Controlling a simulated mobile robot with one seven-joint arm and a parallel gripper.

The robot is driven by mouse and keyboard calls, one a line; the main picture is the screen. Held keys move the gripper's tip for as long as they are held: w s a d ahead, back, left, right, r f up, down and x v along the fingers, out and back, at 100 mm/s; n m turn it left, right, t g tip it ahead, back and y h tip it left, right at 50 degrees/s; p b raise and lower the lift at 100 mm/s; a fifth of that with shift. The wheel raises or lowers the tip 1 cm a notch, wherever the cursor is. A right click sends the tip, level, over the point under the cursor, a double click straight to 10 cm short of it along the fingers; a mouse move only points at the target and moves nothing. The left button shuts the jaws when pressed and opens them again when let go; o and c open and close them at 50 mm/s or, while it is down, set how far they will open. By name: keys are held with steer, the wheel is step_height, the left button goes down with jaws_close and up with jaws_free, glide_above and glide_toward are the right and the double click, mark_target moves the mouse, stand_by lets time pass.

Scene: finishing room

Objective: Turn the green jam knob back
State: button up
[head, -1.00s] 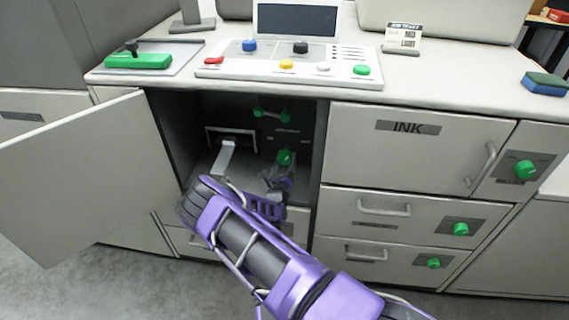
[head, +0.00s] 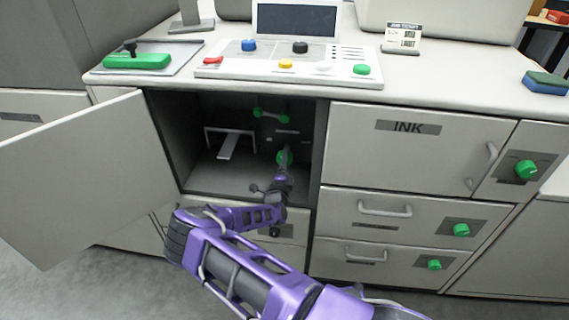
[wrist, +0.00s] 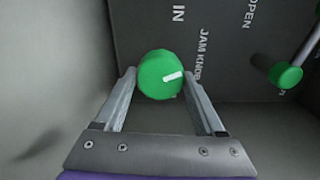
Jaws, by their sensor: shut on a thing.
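The green jam knob (wrist: 160,75) is round with a white pointer mark, on the dark back panel inside the open compartment. The words "JAM KNOB" are printed beside it in the wrist view. The knob also shows in the head view (head: 284,157), partly covered by my gripper. My gripper (wrist: 160,80) has reached into the compartment, with one finger on each side of the knob, and is shut on it.
A green-ended lever (head: 270,114) sits above the knob. A grey bracket with a tab (head: 229,145) is at the compartment's left. The open door (head: 85,175) swings out at left. The compartment's right wall (head: 317,150) is close to my gripper. Closed drawers and an INK door (head: 415,150) are at right.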

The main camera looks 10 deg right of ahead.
steer(key=n, duration=0.7)
steer(key=shift+b, duration=0.4)
stand_by(0.3)
steer(key=o, duration=1.3)
steer(key=shift+o, duration=0.2)
steer(key=shift+r, duration=0.1)
steer(key=p+v, duration=0.2)
steer(key=v, duration=1.5)
steer(key=shift+s, duration=0.2)
